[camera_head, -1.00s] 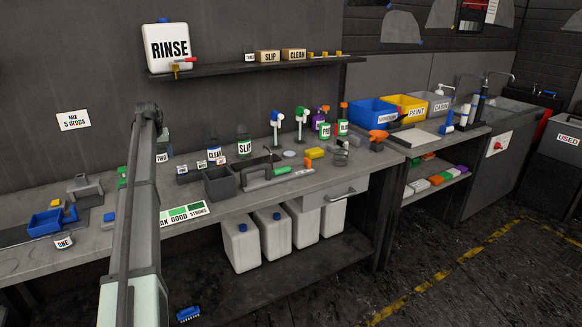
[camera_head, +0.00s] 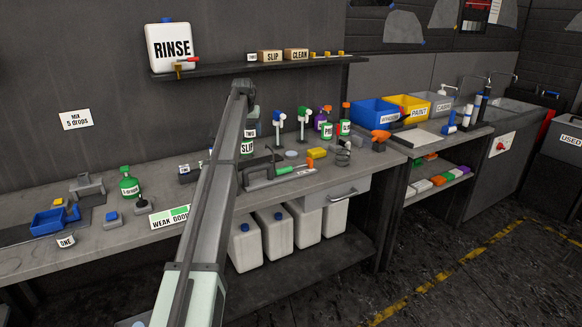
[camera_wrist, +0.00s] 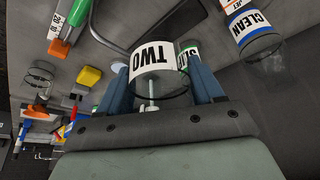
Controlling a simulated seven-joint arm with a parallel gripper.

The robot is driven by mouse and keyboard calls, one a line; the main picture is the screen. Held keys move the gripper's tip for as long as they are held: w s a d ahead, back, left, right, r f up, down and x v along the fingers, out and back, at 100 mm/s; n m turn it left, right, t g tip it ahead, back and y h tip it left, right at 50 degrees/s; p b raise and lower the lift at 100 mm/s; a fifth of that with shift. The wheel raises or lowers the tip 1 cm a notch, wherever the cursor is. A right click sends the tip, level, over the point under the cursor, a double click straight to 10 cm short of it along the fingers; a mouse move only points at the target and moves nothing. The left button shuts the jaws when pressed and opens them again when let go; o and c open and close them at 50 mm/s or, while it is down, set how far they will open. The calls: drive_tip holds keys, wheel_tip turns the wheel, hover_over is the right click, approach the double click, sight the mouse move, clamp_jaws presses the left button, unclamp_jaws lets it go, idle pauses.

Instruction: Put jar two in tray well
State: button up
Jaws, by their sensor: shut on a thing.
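Jar two (camera_wrist: 158,62), a clear jar with a white label reading TWO, sits between the blue fingers of my gripper (camera_wrist: 160,84) in the wrist view. My gripper is shut on it. In the head view the TWO label (camera_head: 250,133) shows just right of my arm, in front of or above the SLIP bottle (camera_head: 247,148). My arm hides most of the gripper there. A dark tray-like holder (camera_head: 258,174) shows partly right of my arm on the bench. I cannot make out its well, and the jar's height above the bench is unclear.
The SLIP bottle and a CLEAN bottle (camera_wrist: 252,30) stand close by in the wrist view.

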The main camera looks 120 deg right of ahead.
drive_tip(key=shift+s+a+f, duration=0.1)
drive_tip(key=shift+s+f, duration=0.15)
drive_tip(key=shift+f, duration=0.15)
wheel_tip(320, 180, down, 17)
drive_tip(key=shift+f, duration=0.1)
idle(0.4)
drive_tip(key=o, duration=1.1)
drive_tip(key=shift+f, duration=0.1)
drive_tip(key=shift+c, duration=0.2)
drive_tip(key=v, duration=1.2)
